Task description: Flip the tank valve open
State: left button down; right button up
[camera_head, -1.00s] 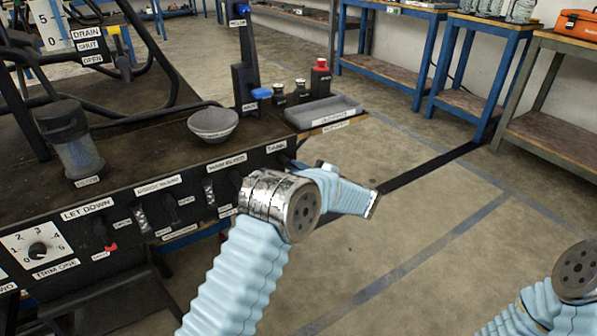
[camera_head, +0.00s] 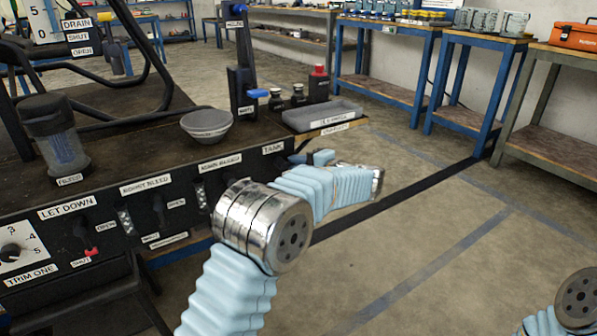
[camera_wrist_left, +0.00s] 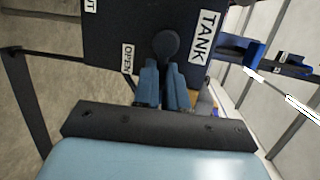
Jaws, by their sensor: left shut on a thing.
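The tank valve is a black round knob with a lever (camera_wrist_left: 166,45) on the dark panel, seen in the left wrist view. The TANK label (camera_wrist_left: 206,37) is to its right and the OPEN label (camera_wrist_left: 127,58) to its lower left. My left gripper (camera_wrist_left: 163,78) has its two blue-grey fingers closed around the valve's lever, which is mostly hidden between them. In the head view my left gripper (camera_head: 312,158) is at the panel's right end, by the TANK label (camera_head: 272,149), partly behind my sleeved arm. My right gripper is out of view.
A grey bowl (camera_head: 207,124), a grey tray (camera_head: 322,115) and small bottles (camera_head: 298,95) stand on the bench top above the panel. Other valves, including LET DOWN (camera_head: 63,212), are to the left. The floor (camera_head: 450,240) at the right is open.

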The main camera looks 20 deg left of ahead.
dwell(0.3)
pick_arm(q)
jog(key=c, duration=1.2)
grip_release()
jog(key=p+v, duration=0.1)
jog(key=v, duration=1.3)
jog(key=shift+a, duration=0.1)
